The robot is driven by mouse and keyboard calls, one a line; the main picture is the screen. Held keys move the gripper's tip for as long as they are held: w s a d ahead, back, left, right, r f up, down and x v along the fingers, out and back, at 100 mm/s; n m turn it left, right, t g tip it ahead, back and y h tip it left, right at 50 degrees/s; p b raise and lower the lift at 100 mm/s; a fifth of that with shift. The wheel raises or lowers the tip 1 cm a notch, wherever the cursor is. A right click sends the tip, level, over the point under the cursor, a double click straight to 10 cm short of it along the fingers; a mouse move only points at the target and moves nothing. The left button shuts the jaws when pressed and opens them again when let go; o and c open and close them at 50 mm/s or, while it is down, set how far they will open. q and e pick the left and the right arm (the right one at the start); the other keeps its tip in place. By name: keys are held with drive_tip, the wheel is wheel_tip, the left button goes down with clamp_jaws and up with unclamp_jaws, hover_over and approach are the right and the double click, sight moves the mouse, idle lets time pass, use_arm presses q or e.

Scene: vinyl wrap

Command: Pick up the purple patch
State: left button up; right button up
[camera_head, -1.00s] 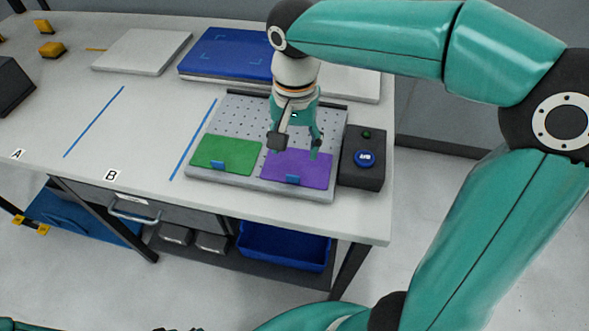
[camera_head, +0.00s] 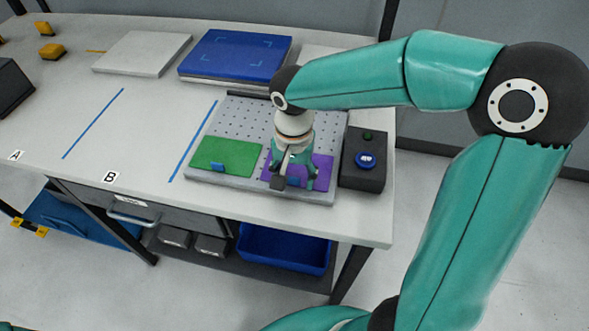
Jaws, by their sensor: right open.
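The purple patch (camera_head: 322,172) lies flat on the front right of a grey perforated plate (camera_head: 245,118), with a small blue tab (camera_head: 294,181) at its front edge. My right gripper (camera_head: 293,188) is open and points down over the patch, with its fingers around the blue tab in the picture. I cannot tell whether the fingertips touch the patch. The gripper hides the middle of the patch. A green patch (camera_head: 225,155) with its own blue tab lies to the left on the same plate. My left gripper is out of view.
A dark box with a blue button (camera_head: 365,160) stands just right of the plate. A blue panel (camera_head: 235,52) and a pale panel (camera_head: 140,52) lie behind. The table (camera_head: 120,130) is clear left of the plate, around the blue tape lines.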

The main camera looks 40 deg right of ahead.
drive_tip(key=shift+c, duration=0.3)
drive_tip(key=c, duration=0.7)
drive_tip(key=shift+r, duration=0.1)
drive_tip(key=shift+c, duration=0.3)
